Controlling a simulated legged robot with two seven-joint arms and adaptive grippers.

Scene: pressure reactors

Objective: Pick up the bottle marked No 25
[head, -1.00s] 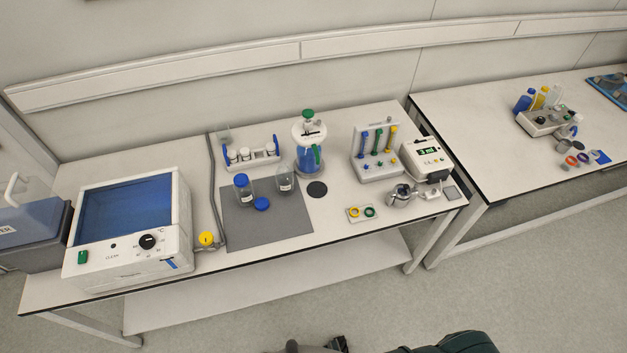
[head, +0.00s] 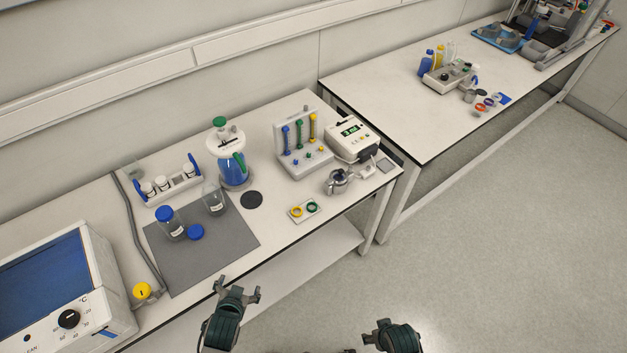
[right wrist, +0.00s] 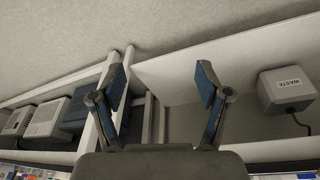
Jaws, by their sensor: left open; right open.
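No label reads clearly as No 25. A clear bottle with a blue lid (head: 172,228) stands on the grey mat (head: 205,258); an open clear bottle (head: 214,202) stands beside it, and a loose blue lid (head: 196,232) lies between them. Small white bottles (head: 163,184) stand in a rack with blue ends (head: 176,190) behind the mat. My left gripper (head: 239,288) is open and empty, in front of the bench edge, apart from the bottles. My right gripper (head: 376,330) is low in front of the bench; the right wrist view shows it open and empty (right wrist: 160,85).
A blue-windowed heater (head: 108,300), a yellow knob (head: 142,291) and a grey hose are at left. A blue jug (head: 232,172), tube stand (head: 303,158) and display box (head: 352,137) stand right of the mat. A box marked WASTE (right wrist: 287,90) shows in the right wrist view.

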